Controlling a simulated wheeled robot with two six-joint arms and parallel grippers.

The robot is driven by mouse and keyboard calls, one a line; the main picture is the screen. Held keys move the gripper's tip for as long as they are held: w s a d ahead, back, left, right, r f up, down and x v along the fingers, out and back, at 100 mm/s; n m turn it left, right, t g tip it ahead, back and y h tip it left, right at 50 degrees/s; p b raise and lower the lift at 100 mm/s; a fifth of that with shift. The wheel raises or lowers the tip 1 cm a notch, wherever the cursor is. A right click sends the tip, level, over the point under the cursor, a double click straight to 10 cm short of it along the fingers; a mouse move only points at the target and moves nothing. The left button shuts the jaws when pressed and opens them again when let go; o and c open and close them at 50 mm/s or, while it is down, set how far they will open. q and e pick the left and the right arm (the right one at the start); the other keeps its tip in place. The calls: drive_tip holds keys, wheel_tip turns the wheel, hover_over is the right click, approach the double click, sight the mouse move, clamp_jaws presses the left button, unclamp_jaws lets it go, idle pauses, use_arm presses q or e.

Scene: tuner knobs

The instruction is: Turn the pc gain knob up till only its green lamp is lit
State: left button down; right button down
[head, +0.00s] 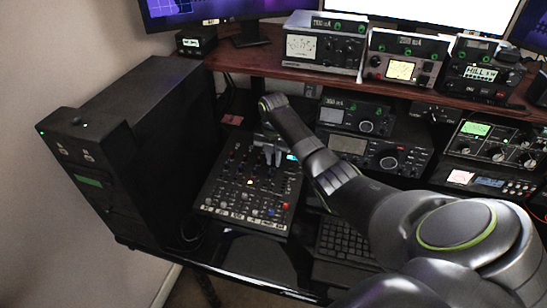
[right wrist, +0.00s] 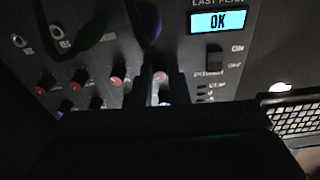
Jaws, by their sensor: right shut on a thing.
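The mixer panel (head: 236,216) lies on the desk, its face dotted with small knobs and buttons. My right gripper (head: 272,160) reaches down over its upper part. In the right wrist view my right gripper (right wrist: 163,88) is shut on a small pale-topped knob (right wrist: 161,80), mostly hidden between the fingers. Small lamp marks (right wrist: 205,92) sit just right of the fingers beside tiny lettering; no green light is clear there. A lit blue display (right wrist: 218,22) reads OK under the words LAST PEAK. I cannot read the knob's own label. My left gripper is not in view.
Several red-capped knobs (right wrist: 118,80) stand close left of the fingers. A power switch (right wrist: 214,59) is to the right. A black computer tower (head: 150,130) stands left of the mixer, radios (head: 375,155) to the right, and a keyboard (head: 345,240) in front right.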

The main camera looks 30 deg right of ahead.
drive_tip(key=m+p, duration=0.3)
drive_tip(key=shift+r, duration=0.25)
drive_tip(key=m+p, duration=0.3)
drive_tip(key=shift+f+t, duration=0.1)
drive_tip(key=shift+t, duration=0.2)
drive_tip(key=shift+s+f+m+p, duration=0.1)
drive_tip(key=shift+m+p, duration=0.6)
drive_tip(key=shift+m, duration=0.5)
drive_tip(key=c, duration=1.4)
unclamp_jaws()
drive_tip(key=shift+f, duration=0.1)
